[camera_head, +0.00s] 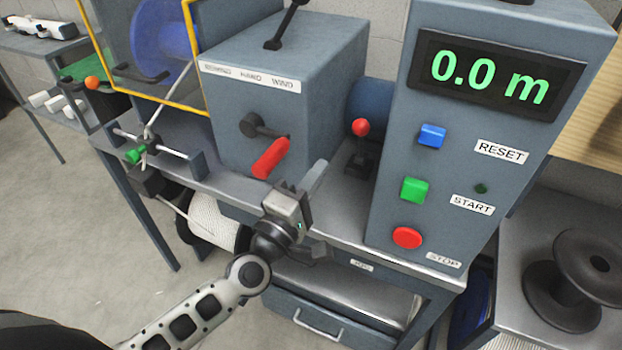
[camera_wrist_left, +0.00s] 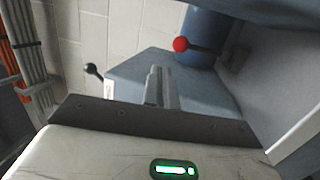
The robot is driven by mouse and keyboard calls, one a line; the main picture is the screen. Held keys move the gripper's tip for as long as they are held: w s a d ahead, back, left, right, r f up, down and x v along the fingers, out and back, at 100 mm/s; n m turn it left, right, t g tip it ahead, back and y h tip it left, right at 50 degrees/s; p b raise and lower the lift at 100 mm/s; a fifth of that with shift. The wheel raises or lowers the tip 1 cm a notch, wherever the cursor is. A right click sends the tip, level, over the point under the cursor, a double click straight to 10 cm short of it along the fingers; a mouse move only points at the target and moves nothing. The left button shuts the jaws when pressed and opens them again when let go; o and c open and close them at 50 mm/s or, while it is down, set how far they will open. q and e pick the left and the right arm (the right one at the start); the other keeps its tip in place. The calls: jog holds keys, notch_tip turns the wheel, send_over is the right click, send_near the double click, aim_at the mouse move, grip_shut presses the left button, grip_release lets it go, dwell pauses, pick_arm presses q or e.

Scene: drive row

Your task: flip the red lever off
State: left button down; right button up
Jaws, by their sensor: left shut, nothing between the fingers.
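The red lever (camera_head: 361,128) is a red ball knob on a short stem. It rises from a dark base on the bench, between the grey gearbox and the tall control panel. In the left wrist view, its red ball (camera_wrist_left: 180,44) shows above and slightly right of my fingertips, with a dark stem running right. My left gripper (camera_head: 319,170) is shut and empty, in front of the bench, below and left of the lever. Its closed fingers (camera_wrist_left: 158,80) point toward the machine and do not visibly touch the lever. My right gripper is not in view.
The grey gearbox (camera_head: 310,65) carries a crank with a red handle (camera_head: 271,157) close to my left gripper. The control panel (camera_head: 400,155) has blue, green and red buttons and a display reading 0.0 m. A black-knobbed lever tops the gearbox. A black spool (camera_head: 570,275) stands right.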

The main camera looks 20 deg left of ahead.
pick_arm(q)
jog(key=shift+s+a, duration=0.15)
jog(key=shift+s, duration=0.6)
